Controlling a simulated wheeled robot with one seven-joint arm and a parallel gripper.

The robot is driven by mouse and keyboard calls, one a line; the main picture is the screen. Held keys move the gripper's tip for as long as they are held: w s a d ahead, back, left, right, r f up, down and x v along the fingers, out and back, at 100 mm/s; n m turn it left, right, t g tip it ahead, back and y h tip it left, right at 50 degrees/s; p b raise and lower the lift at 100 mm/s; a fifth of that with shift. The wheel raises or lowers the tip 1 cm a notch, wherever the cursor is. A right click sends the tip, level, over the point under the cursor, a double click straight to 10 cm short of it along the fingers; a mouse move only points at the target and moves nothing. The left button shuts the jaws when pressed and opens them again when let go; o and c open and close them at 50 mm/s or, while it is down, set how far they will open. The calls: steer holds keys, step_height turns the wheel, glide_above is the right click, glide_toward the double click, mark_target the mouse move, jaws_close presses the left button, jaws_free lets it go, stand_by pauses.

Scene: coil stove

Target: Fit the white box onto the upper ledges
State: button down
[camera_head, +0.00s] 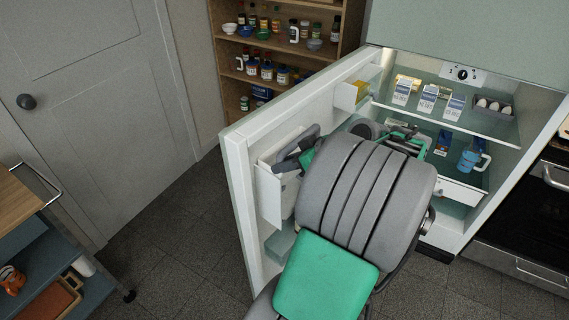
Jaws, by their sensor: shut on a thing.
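The white box (268,194) is an open bin at the inner face of the open fridge door (241,185). Dark grey fingers of my gripper (285,160) reach over its top edge, and my gripper is shut on it. My bulky grey and green arm covers the right part of the box and most of the gripper. I cannot tell whether the box touches the door. The upper ledges cannot be made out.
A small white door bin (352,95) with a yellow item sits higher on the door. A greenish bin (279,245) is lower. Fridge shelves (480,125) hold cartons, eggs and a blue jug (471,157). A cart (62,262) stands left; floor between is clear.

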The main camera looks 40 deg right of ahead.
steer(key=c, duration=1.1)
jaws_free()
steer(key=v, duration=0.7)
steer(key=shift+s+d+r, duration=0.15)
steer(key=shift+s+r, duration=0.1)
steer(key=shift+s, duration=0.05)
